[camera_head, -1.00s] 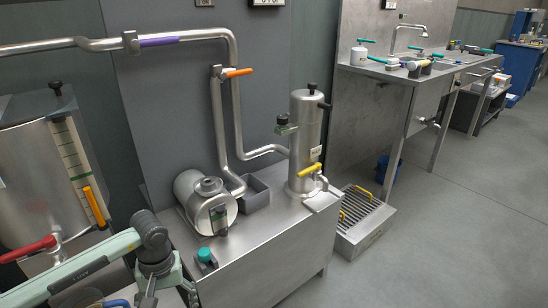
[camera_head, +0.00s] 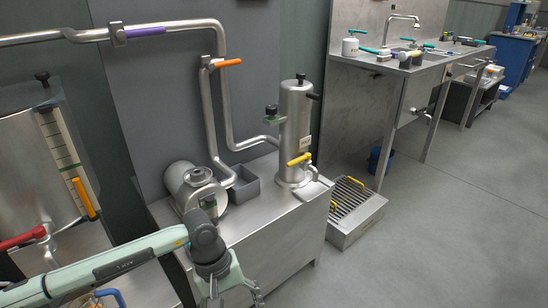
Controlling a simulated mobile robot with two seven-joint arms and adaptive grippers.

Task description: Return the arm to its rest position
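My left arm, pale green with a dark wrist, comes in from the lower left. My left gripper (camera_head: 232,291) is at the bottom of the picture, in front of the steel cabinet (camera_head: 268,246). Its fingers look spread apart, with nothing seen between them, though the bottom edge lies close to the tips. The wrist covers part of the cabinet's left end, beside the round steel pump housing (camera_head: 188,182). My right gripper is not in view.
A steel cylinder (camera_head: 295,130) with a yellow-handled valve (camera_head: 300,159) and a grey bin (camera_head: 244,186) stand on the cabinet. A tank (camera_head: 28,170) with a red handle (camera_head: 22,239) stands left. A floor grate (camera_head: 352,203) lies right. Open floor (camera_head: 450,220) extends beyond.

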